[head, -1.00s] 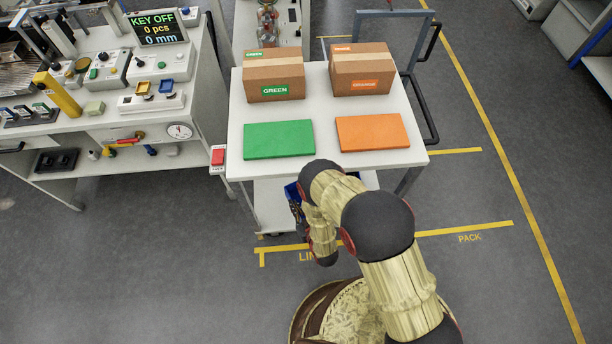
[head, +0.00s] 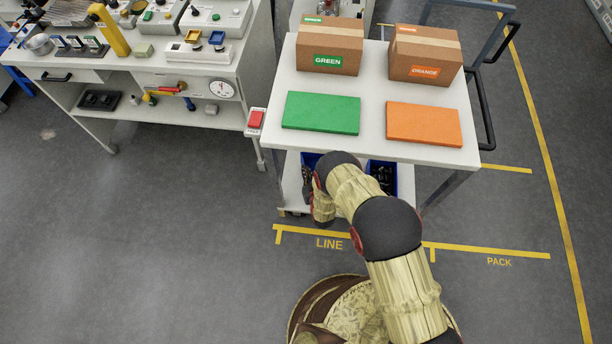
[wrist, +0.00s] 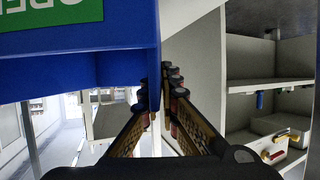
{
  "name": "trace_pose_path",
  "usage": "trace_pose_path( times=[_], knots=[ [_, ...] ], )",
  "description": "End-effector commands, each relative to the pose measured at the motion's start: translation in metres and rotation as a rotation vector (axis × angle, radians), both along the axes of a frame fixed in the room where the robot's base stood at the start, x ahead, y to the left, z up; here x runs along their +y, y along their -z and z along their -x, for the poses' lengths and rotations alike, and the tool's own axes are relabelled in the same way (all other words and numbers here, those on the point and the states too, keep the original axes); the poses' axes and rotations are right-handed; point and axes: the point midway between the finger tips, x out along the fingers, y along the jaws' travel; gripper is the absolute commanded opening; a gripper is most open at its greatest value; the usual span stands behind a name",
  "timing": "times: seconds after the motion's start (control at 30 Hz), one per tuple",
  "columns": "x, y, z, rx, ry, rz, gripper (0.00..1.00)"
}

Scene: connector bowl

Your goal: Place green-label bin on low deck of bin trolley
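The green-label bin (wrist: 120,50) fills the upper left of the wrist view. It is blue, and part of its green label (wrist: 50,12) shows at the top left. My gripper (wrist: 158,92) has its fingers close together on either side of a thin blue edge of this bin, and looks shut on it. In the head view, my arm hides most of the gripper. A blue bin part (head: 309,160) shows beside my arm, under the trolley's top. The bin trolley (head: 375,90) is white; part of its low deck (head: 292,185) shows left of my arm.
A second blue bin (head: 382,178) with dark contents sits under the top, right of my arm. The top holds two cartons (head: 330,45), (head: 425,52), a green mat (head: 321,112) and an orange mat (head: 424,123). A workbench (head: 150,75) stands left; the floor between is clear.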

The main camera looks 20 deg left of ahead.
Motion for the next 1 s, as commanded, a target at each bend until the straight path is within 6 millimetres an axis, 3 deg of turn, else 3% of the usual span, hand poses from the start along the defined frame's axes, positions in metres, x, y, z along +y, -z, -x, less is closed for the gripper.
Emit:
trace_pose_path(
  times=[0.23, 0.63, 0.7, 1.0],
  knots=[
    [0.003, 0.035, -0.002, -0.001, 0.0, -0.001, 0.0],
    [0.004, 0.037, -0.003, -0.001, -0.001, -0.001, 0.0],
    [0.003, 0.037, -0.002, 0.0, -0.001, -0.002, 0.07],
    [0.003, 0.037, -0.002, 0.0, -0.001, -0.002, 0.23]
  ],
)
